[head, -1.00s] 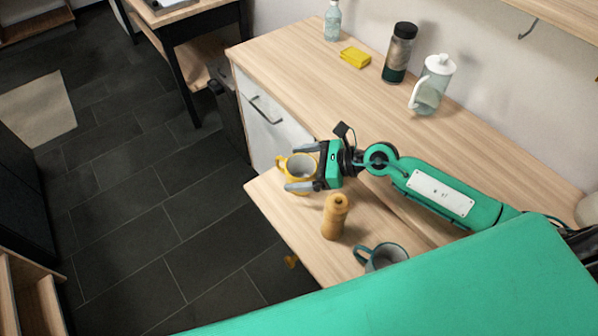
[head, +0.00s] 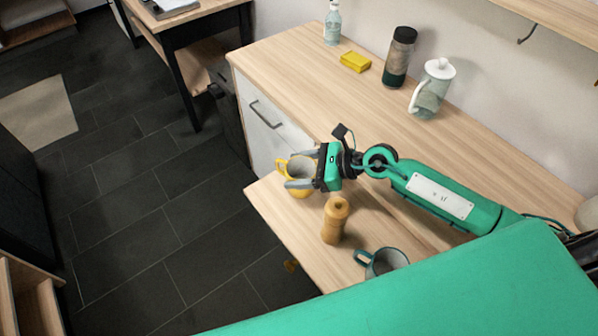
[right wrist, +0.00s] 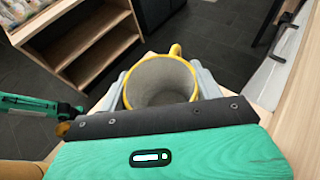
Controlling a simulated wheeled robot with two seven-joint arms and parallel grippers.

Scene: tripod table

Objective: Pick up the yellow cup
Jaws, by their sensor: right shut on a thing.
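The yellow cup (head: 300,178) has a grey inside and a yellow handle on its left. It is upright at the left end of the lower wooden surface. My right gripper (head: 299,170) is shut on it, one finger on each side. In the right wrist view the cup (right wrist: 161,82) sits between the two fingers, its handle pointing away from the gripper. Whether the cup's base touches the surface cannot be told. The left gripper is not seen in the head view.
A wooden pepper mill (head: 335,220) stands just beside my right gripper. A grey cup with a teal handle (head: 386,262) is nearer me. A yellow sponge (head: 356,61), a dark bottle (head: 398,58), a glass jug (head: 432,90) and a clear bottle (head: 332,24) stand at the back.

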